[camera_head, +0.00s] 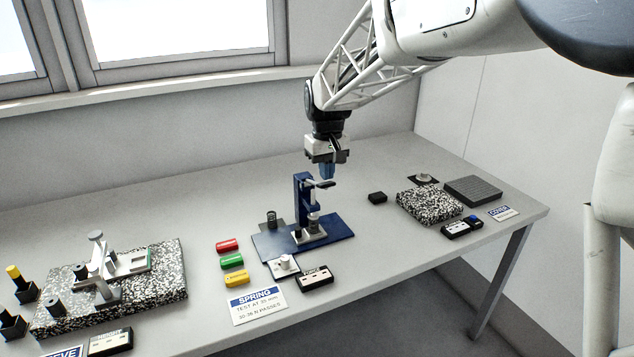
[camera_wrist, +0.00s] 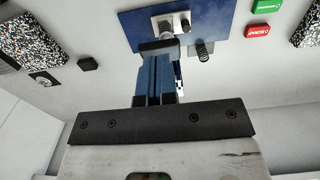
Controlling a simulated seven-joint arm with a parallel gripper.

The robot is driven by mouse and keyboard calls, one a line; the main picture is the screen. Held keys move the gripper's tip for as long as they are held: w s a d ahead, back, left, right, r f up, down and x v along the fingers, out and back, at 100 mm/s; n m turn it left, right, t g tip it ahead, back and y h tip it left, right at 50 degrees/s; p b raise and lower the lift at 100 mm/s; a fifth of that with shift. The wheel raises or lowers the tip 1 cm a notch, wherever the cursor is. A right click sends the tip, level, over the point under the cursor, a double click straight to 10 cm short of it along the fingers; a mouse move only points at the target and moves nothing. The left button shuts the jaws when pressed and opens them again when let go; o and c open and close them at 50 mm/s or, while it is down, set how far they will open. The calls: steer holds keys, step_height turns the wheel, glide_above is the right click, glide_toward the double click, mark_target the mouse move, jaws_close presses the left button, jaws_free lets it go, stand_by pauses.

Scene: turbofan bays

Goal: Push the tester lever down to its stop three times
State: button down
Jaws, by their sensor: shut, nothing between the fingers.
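The spring tester is a blue stand (camera_head: 300,190) on a blue base plate (camera_head: 335,228). Its lever (camera_head: 318,184) sticks out to the right near the top of the stand and looks roughly level. In the wrist view the lever's dark end (camera_wrist: 158,47) lies just past my fingertips. My gripper (camera_head: 327,177) has blue fingers, is shut and empty, and points down directly above the lever's outer end. I cannot tell whether the fingertips touch the lever. The fingers also show in the wrist view (camera_wrist: 155,62), partly covering the tester.
A coil spring (camera_head: 271,217) stands on a dark pad left of the tester. Red (camera_head: 228,245), green (camera_head: 232,261) and yellow (camera_head: 236,277) blocks lie left. A force display (camera_head: 315,279) and SPRING sign (camera_head: 257,304) are in front. Speckled slabs (camera_head: 430,206) (camera_head: 168,284) flank the tester.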

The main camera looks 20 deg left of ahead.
step_height(320, 180, down, 9)
steer(key=shift+r, duration=0.2)
stand_by(3.4)
steer(key=shift+s+d+f, duration=0.1)
steer(key=shift+f, duration=0.35)
stand_by(1.0)
steer(key=shift+r, duration=0.15)
steer(key=shift+r, duration=7.25)
